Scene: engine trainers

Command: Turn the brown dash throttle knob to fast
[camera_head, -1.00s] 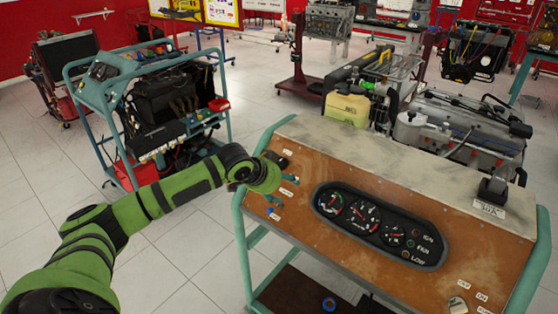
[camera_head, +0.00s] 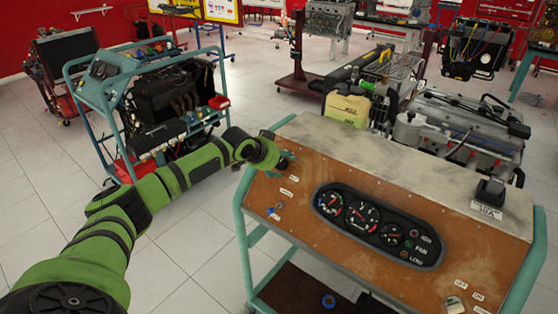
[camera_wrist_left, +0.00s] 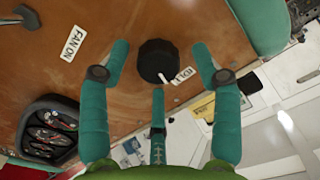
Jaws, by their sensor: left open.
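A round, dark knob (camera_wrist_left: 158,61) stands on the brown panel (camera_wrist_left: 105,100) in the left wrist view. A white label (camera_wrist_left: 184,74), apparently reading IDLE, lies beside it, partly covered. My left gripper (camera_wrist_left: 160,58) has its teal fingers spread, with one on each side of the knob and a third below it. I see gaps between the fingers and the knob. In the head view my left gripper (camera_head: 286,161) is at the panel's far left corner, and the hand hides the knob there. My right gripper is not in view.
A black gauge cluster (camera_head: 378,224) sits mid-panel. An engine trainer (camera_head: 160,105) stands to the left, and a yellowish container (camera_head: 347,108) is behind the panel.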

